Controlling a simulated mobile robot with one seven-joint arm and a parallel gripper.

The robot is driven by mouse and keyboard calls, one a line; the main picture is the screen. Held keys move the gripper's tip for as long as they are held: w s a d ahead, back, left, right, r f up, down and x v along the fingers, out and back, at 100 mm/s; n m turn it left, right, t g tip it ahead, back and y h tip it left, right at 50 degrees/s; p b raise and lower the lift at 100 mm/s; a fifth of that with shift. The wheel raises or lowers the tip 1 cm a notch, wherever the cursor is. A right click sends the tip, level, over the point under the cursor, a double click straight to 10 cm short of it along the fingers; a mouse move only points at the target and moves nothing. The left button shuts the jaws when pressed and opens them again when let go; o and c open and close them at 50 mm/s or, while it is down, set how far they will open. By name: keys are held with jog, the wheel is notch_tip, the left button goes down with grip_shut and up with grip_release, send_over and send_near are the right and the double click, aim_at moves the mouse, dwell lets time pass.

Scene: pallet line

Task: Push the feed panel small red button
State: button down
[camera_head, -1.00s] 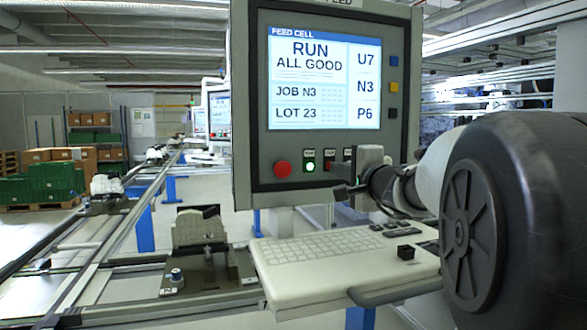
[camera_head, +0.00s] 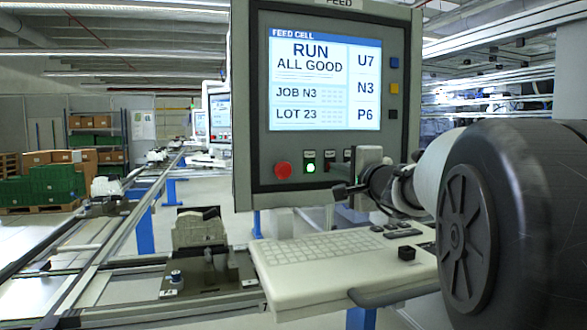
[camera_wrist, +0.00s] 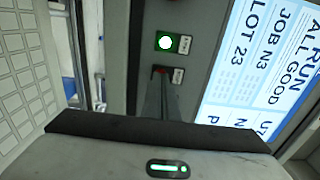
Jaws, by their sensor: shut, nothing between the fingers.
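The feed panel (camera_head: 245,120) stands upright with a lit screen reading RUN, ALL GOOD. Along its lower edge are a big red button (camera_head: 283,170) and a lit green button (camera_head: 310,168). The small red button is right of the green one and mostly hidden behind my gripper (camera_head: 340,190) in the head view. In the wrist view a little of the small red button (camera_wrist: 160,70) shows below the lit green button (camera_wrist: 166,43), just past my shut, empty fingertips (camera_wrist: 158,88). Whether they touch it cannot be told.
A shelf with a white keyboard (camera_head: 320,247) and a small black knob (camera_head: 406,253) juts out below the panel. A conveyor with a fixture (camera_head: 200,230) runs at the left. Green crates (camera_head: 45,183) stand farther back.

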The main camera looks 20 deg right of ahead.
jog(key=shift+w+a, duration=0.1)
jog(key=shift+w, duration=0.65)
dwell(0.4)
jog(key=shift+s+b, duration=1.1)
jog(key=shift+s, duration=1.4)
